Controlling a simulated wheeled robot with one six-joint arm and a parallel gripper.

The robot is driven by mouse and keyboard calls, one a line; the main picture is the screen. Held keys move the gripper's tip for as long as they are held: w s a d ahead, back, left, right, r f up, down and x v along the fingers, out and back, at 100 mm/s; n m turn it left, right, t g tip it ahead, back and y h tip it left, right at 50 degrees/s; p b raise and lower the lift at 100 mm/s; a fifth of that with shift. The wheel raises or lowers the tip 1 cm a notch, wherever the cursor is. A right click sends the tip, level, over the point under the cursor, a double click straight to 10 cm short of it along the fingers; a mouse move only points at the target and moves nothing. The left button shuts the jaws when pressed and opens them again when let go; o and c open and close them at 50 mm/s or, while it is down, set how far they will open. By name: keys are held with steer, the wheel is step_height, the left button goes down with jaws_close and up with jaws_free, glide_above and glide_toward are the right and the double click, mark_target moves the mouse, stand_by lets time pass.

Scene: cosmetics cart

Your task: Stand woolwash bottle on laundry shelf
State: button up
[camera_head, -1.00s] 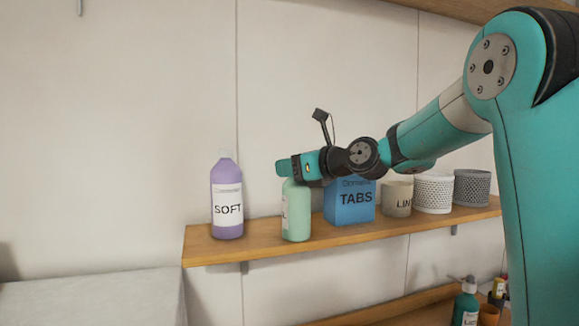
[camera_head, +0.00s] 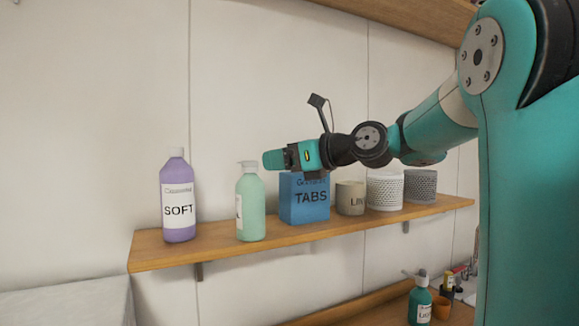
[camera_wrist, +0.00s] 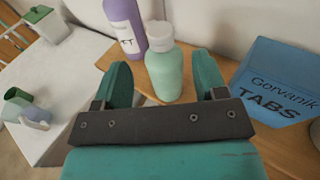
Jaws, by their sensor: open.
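A mint-green bottle with a pale cap (camera_head: 251,204), most likely the woolwash, stands upright on the wooden shelf (camera_head: 160,252). Its white label is turned aside and only partly readable. My gripper (camera_head: 279,160) is up and to the right of the bottle's cap in the head view. In the wrist view my gripper (camera_wrist: 163,76) is open, with the green bottle (camera_wrist: 164,74) just beyond the fingertips, apart from them and not held.
A purple SOFT bottle (camera_head: 178,200) stands left of the green bottle. A blue TABS box (camera_head: 304,200), a LINT pot (camera_head: 350,198) and two perforated baskets (camera_head: 385,190) fill the shelf's right side. A grey-white surface (camera_wrist: 75,80) lies to the left.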

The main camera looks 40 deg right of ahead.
steer(key=s+a+f+n+g+y, duration=0.1)
steer(key=s+a+f+n+g, duration=0.3)
steer(key=a+f+n, duration=0.35)
steer(key=s+a+f+n+g, duration=0.3)
steer(key=a+f+n+g, duration=0.15)
steer(key=a+n, duration=0.5)
steer(key=s+a+f+n+g+h, duration=0.1)
steer(key=s+a+f+n+g, duration=0.2)
steer(key=s+f+n, duration=0.3)
steer(key=s+a+f+n+g+h, duration=0.2)
steer(key=s+f+n, duration=0.4)
steer(key=s+n, duration=0.5)
steer(key=a+n+g, duration=0.1)
steer(key=n, duration=0.3)
steer(key=shift+s+f, duration=0.2)
steer(key=shift+s, duration=0.1)
steer(key=shift+f+g, duration=0.1)
steer(key=shift+g, duration=0.15)
